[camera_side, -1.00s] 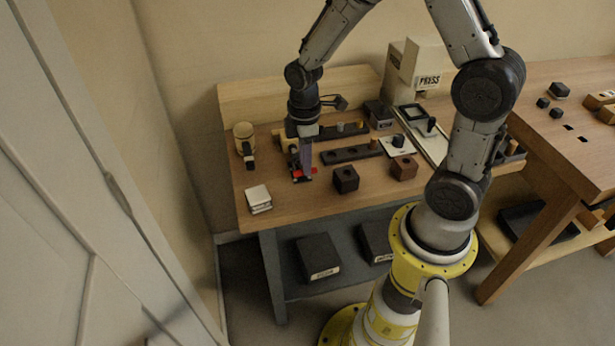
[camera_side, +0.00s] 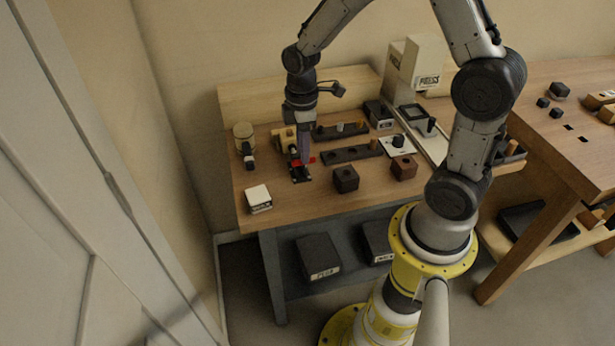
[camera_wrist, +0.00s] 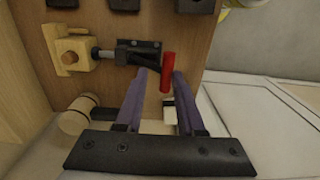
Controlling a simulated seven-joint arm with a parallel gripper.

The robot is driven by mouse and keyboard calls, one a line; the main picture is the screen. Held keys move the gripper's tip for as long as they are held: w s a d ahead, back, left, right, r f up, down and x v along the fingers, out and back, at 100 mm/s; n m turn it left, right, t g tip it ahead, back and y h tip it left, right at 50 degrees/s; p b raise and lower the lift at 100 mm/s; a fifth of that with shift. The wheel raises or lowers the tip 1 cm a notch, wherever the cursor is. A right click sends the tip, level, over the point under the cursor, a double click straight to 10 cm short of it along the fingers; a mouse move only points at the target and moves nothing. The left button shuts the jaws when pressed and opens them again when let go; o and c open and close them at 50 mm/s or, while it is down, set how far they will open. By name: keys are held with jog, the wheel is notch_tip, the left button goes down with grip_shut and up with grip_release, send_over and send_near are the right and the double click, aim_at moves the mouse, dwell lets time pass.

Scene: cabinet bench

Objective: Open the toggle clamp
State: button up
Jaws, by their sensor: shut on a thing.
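The toggle clamp (camera_wrist: 140,50) is dark metal with a red handle (camera_wrist: 168,72). In the side view, its black base (camera_side: 300,173) and red handle (camera_side: 312,160) show under my gripper. In the wrist view, its dark spindle (camera_wrist: 103,53) points left at a pale wooden block (camera_wrist: 72,50); I cannot tell whether they touch. My gripper (camera_wrist: 160,74) has two purple fingers, one on each side of the red handle, and is shut on it. The fingers partly cover the clamp's lower side.
A white labelled block (camera_side: 258,198) lies at the bench's front left. Dark block (camera_side: 346,179) and brown block (camera_side: 404,167) lie to the right.

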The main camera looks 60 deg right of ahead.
jog(key=shift+w+r, duration=0.1)
jog(key=shift+w, duration=0.2)
jog(key=shift+o, duration=0.6)
jog(key=shift+w+d+r, duration=0.4)
jog(key=shift+d, duration=0.05)
jog(key=shift+o, duration=0.3)
jog(key=shift+w+d, duration=0.15)
jog(key=shift+o, duration=0.9)
jog(key=shift+w+d+r, duration=0.2)
jog(key=shift+w+d, duration=0.05)
jog(key=shift+d, duration=0.1)
jog(key=shift+o, duration=0.5)
jog(key=shift+w+d, duration=0.1)
jog(key=shift+w, duration=0.1)
jog(key=shift+o, duration=1.1)
jog(key=shift+w+d+r, duration=0.1)
jog(key=shift+w+d, duration=0.05)
jog(key=shift+d, duration=0.05)
jog(key=shift+o, duration=0.3)
